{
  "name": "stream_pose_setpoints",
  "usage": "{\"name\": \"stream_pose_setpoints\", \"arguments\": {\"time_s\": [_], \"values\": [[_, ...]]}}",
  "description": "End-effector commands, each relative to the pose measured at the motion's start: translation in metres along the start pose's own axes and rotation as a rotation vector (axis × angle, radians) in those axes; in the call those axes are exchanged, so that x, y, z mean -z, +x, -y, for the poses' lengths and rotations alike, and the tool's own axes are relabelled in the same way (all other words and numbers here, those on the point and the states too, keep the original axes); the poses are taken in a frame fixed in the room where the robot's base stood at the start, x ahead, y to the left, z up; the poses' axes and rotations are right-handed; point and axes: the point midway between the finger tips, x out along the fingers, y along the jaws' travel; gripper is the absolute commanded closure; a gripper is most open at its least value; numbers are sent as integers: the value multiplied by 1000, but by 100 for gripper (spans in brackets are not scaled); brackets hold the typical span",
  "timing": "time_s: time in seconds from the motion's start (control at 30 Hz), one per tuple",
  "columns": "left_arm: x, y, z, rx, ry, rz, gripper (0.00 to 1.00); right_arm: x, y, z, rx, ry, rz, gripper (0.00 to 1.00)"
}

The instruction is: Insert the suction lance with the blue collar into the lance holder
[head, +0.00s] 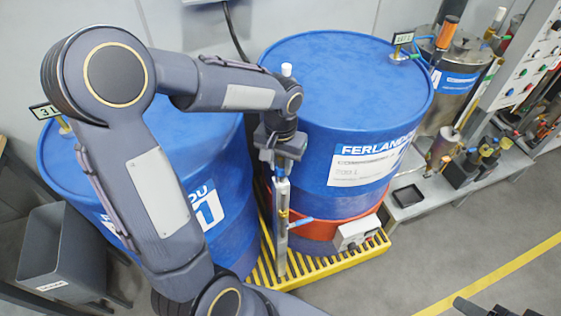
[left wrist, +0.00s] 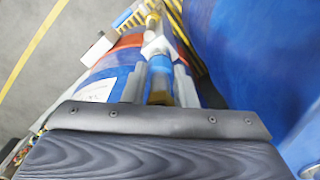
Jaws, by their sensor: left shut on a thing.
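My left gripper (head: 281,152) is shut on the suction lance (head: 282,190), at its blue collar (head: 283,166), in front of the gap between two blue drums. The lance hangs about upright. A white tip (head: 287,69) shows above my arm in line with it. Below the collar are a pale metal body, a yellow part and a blue side handle (head: 300,222). In the left wrist view the blue collar (left wrist: 160,65) lies between the fingers (left wrist: 158,92). I cannot pick out the lance holder for sure. A dark part at the bottom right may be my right gripper (head: 470,306).
The right blue drum (head: 340,70) and left blue drum (head: 225,150) stand close by the lance. A yellow grated pallet (head: 335,264) lies below. A grey bench (head: 425,203) with a steel vessel (head: 455,85) and tools is on the right. Open floor lies front right.

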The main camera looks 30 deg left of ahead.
Motion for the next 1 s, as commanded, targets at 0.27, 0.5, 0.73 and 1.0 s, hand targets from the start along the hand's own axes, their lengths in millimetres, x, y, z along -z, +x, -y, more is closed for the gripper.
{"name": "stream_pose_setpoints", "arguments": {"time_s": [0.27,0.5,0.73,1.0], "values": [[0,3,0,0,0,1,54,-1,2,-1,0,0,0,45],[0,3,0,0,0,2,49,-1,2,-1,0,0,0,45],[0,-14,0,0,0,-2,49,-1,2,-1,0,0,0,45],[1,-59,0,-1,-1,-3,49,-2,4,-2,0,0,0,45]]}}
